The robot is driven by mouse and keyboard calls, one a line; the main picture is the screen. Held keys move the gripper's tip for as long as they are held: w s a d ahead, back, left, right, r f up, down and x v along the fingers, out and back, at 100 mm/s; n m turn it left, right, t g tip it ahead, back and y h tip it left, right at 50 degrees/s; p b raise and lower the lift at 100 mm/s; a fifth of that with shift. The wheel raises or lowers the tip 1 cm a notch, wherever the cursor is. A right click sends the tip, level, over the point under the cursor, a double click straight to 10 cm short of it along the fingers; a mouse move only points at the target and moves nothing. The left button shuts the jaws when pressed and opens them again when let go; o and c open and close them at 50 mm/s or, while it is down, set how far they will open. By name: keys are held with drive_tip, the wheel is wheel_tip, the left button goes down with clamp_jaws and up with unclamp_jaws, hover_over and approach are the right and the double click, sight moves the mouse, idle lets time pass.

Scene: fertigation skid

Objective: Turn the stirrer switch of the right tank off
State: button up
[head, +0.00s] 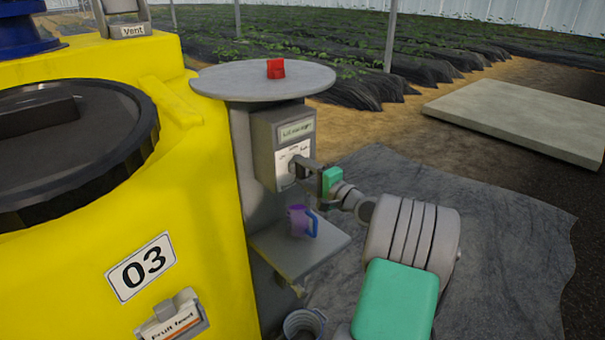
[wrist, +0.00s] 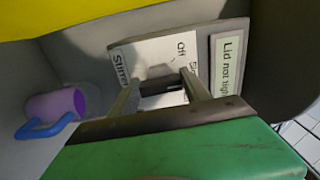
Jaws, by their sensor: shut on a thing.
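A grey switch box (head: 282,145) stands on a grey column beside the yellow tank. Its white plate (head: 293,160) carries the stirrer switch. In the wrist view the plate (wrist: 150,52) shows "off" and part of "Stirrer". My gripper (head: 298,168) reaches the plate from the right. In the wrist view my gripper (wrist: 163,84) has its two fingers on either side of the dark switch knob (wrist: 162,87), shut on it. The fingers partly hide the knob, and I cannot tell which mark it points to.
The yellow tank (head: 200,215) numbered 03 fills the left. A display (wrist: 229,62) beside the plate reads "Lid not tight". A purple mug (head: 298,221) stands on a low shelf (head: 325,250) below the box. A red object (head: 275,68) sits on the round top (head: 235,80).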

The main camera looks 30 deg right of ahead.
drive_tip(key=n+b, duration=0.2)
drive_tip(key=b, duration=0.1)
drive_tip(key=f+n+b, duration=0.1)
drive_tip(key=n+b, duration=0.4)
drive_tip(key=b, duration=0.1)
drive_tip(key=shift+n+b, duration=0.3)
drive_tip(key=shift+b, duration=0.05)
drive_tip(key=shift+d+r+n+b, duration=0.1)
drive_tip(key=shift+r+n+b, duration=0.1)
drive_tip(key=shift+n+b, duration=0.3)
drive_tip(key=o, duration=1.4)
drive_tip(key=shift+r, duration=0.1)
